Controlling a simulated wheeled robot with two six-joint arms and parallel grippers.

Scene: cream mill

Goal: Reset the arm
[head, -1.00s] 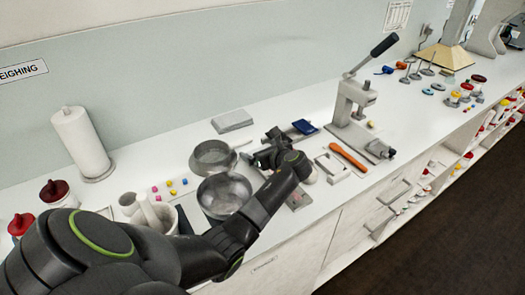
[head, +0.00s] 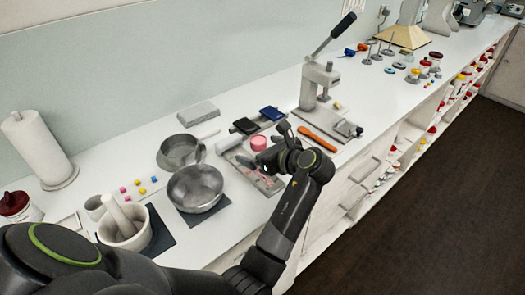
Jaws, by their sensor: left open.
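My left arm comes in from the lower left and reaches over the white bench (head: 235,235). My left gripper (head: 258,163) is open and points left, above a grey tray (head: 270,187) near the bench's front edge. Nothing shows between its fingers, though the jaws are small and dark here. A pink round piece (head: 258,142) sits just behind the gripper. The gripper and wrist hide part of the tray. My right gripper is not in view.
A metal bowl (head: 195,188), a sieve-like pan (head: 180,152) and a mortar with pestle (head: 125,225) stand left of the gripper. A lever press (head: 318,85) stands to the right, with an orange-handled tool (head: 318,138) before it. A paper roll (head: 38,150) stands far left.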

